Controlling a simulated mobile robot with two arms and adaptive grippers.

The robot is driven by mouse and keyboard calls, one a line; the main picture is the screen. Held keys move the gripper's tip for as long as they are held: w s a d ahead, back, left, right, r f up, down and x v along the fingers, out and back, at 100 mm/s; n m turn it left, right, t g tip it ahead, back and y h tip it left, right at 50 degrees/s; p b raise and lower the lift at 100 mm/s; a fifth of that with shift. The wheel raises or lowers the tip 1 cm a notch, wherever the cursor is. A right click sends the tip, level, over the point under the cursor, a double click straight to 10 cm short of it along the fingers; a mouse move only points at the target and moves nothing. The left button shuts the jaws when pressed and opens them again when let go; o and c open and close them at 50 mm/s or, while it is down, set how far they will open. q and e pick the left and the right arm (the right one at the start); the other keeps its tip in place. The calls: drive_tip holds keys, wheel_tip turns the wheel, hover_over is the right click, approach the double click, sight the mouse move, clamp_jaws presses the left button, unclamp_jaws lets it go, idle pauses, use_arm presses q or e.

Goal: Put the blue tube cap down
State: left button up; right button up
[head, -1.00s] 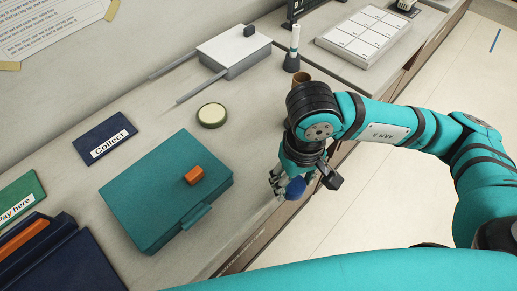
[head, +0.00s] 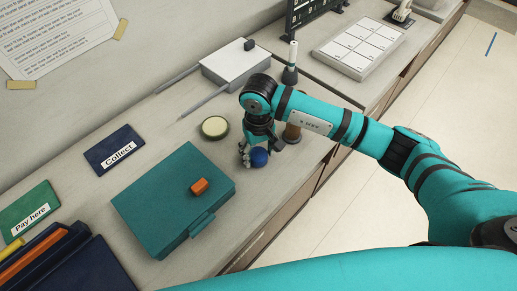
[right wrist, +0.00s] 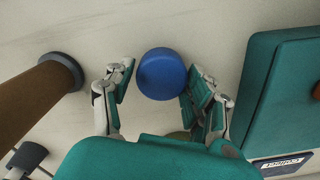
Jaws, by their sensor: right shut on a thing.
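The blue tube cap (head: 260,157) is round and is at the fingertips of my right gripper (head: 252,152), low over the counter. In the right wrist view the cap (right wrist: 161,73) sits between the two fingers, close against the right-hand finger. The gripper (right wrist: 160,82) is shut on it. I cannot tell whether the cap's underside touches the counter. My left gripper is not in view.
A teal case (head: 165,205) with an orange block (head: 199,187) lies left of the cap. A round tin (head: 214,127) is behind it. A brown cylinder (head: 293,132) stands close on the right. Bare counter (head: 250,190) lies in front.

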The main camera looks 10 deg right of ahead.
drive_tip(key=shift+f, duration=0.3)
drive_tip(key=shift+f, duration=0.1)
drive_tip(key=shift+f, duration=0.1)
drive_tip(key=o, duration=1.3)
